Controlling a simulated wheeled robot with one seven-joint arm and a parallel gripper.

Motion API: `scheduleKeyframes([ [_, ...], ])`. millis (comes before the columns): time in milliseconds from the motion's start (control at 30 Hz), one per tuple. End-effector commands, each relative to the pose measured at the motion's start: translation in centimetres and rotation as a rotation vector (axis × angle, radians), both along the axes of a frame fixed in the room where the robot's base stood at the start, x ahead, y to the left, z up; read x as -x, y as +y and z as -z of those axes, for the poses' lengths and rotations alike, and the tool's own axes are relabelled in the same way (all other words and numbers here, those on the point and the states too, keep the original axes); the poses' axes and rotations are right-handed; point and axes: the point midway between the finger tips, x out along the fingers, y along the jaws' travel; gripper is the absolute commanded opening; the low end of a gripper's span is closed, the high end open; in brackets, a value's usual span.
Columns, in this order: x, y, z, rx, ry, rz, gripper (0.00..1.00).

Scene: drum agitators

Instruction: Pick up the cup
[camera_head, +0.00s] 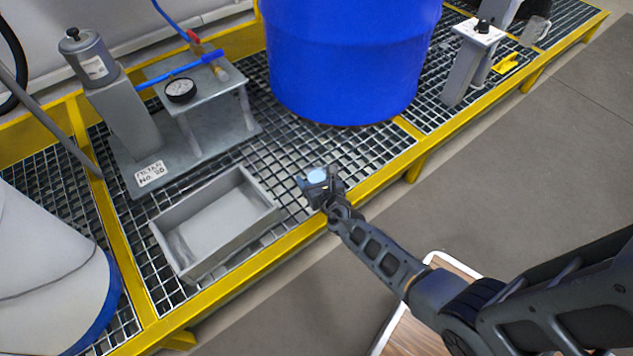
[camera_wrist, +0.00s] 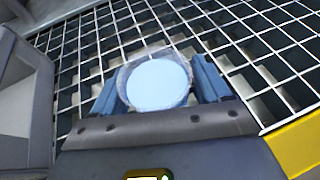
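The cup (camera_wrist: 158,84) is a small clear round vessel with a pale blue disc-like top or content. In the wrist view it sits between the two blue fingers of my gripper (camera_wrist: 157,86), which lie close against both its sides. In the head view my gripper (camera_head: 319,186) is over the grating near the yellow front edge, with the cup (camera_head: 317,175) showing pale blue at its tip. My gripper looks shut on the cup. The cup's lower part is hidden, and I cannot tell whether it touches the grating.
A grey open tray (camera_head: 262,212) lies left of my gripper. A large blue drum (camera_head: 350,60) stands behind it. A filter stand with a gauge (camera_head: 181,90) is at back left, a white drum (camera_head: 45,270) at far left. A yellow rail (camera_head: 290,243) edges the grating.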

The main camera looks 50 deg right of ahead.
Motion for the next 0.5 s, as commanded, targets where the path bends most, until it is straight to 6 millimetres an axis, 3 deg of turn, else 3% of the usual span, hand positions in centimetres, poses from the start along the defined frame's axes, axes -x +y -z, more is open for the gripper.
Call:
scheduleKeyframes([
  [67,0.0,0.01,0.0,0.0,0.0,0.0,0.68],
  [500,0.01,0.02,0.0,0.0,0.0,0.0,0.26],
])
